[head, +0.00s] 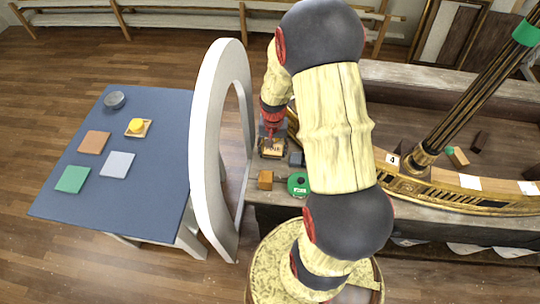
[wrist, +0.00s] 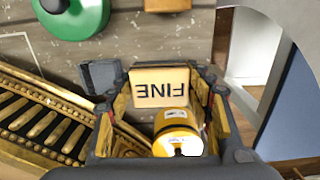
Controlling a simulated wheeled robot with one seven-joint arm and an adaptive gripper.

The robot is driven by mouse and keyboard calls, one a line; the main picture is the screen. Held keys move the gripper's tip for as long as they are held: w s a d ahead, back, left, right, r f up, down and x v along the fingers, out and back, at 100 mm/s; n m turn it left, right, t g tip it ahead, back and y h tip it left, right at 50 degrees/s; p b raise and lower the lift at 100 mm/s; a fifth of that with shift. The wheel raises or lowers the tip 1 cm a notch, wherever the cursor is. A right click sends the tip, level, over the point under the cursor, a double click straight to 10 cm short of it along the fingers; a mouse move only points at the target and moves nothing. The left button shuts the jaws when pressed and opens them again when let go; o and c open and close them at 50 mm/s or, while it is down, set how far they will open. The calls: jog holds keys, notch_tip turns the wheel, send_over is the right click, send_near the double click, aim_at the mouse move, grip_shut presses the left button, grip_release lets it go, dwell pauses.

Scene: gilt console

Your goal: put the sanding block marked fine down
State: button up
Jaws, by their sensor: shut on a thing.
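The sanding block (wrist: 160,88) is a small tan block with FINE in dark letters on its face. In the wrist view it sits between the two fingers of my gripper (wrist: 165,92), which is shut on it. In the head view the block (head: 272,150) shows below my gripper (head: 272,138), over the near left end of the grey wooden bench (head: 250,217). I cannot tell whether it touches the bench top.
A grey block (head: 296,160), an orange-brown block (head: 265,180) and a green round thing (head: 298,184) lie close by. A white oval ring (head: 208,150) stands left of the bench. Beyond it is a blue-topped table (head: 150,190) with coloured squares. A gilt piece (head: 450,199) lies right.

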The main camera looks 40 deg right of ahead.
aim_at(270, 157)
jog(key=shift+w+f, duration=0.8)
jog(key=shift+f, duration=0.35)
notch_tip(270, 157, down, 3)
jog(key=shift+r, duration=0.15)
jog(key=shift+b, duration=0.3)
jog(key=shift+s+a+f+b, duration=0.15)
jog(key=shift+f+b, duration=0.15)
jog(key=shift+f, duration=0.2)
jog(key=o, duration=0.9)
jog(key=shift+c, duration=0.2)
jog(key=o, duration=0.4)
jog(key=shift+f, duration=0.1)
jog(key=shift+c, duration=0.2)
